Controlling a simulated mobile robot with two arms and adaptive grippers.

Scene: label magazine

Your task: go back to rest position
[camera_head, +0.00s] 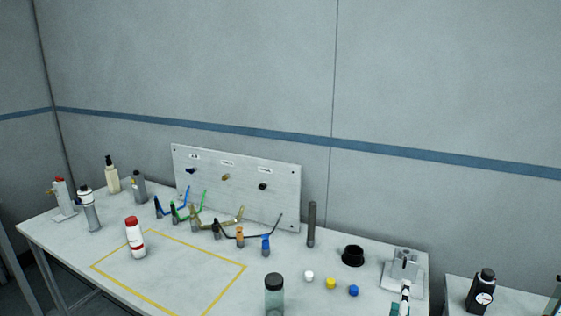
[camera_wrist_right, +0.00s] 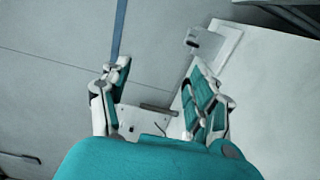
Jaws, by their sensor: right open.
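My right gripper (camera_wrist_right: 158,78) is open in the right wrist view, with its two white and teal fingers apart and nothing between them. Behind its fingers show the wall, the pale panel and part of the table. In the head view only a small white and teal piece of my right gripper (camera_head: 402,299) shows at the bottom edge, in front of the grey metal fixture (camera_head: 404,268). My left gripper is in neither view.
The white table (camera_head: 190,270) holds a red-capped bottle (camera_head: 135,238), a clear jar (camera_head: 274,296), coloured caps, a black cup (camera_head: 353,256) and several tools below an upright panel (camera_head: 236,195). A black bottle (camera_head: 481,291) stands on a side table at right.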

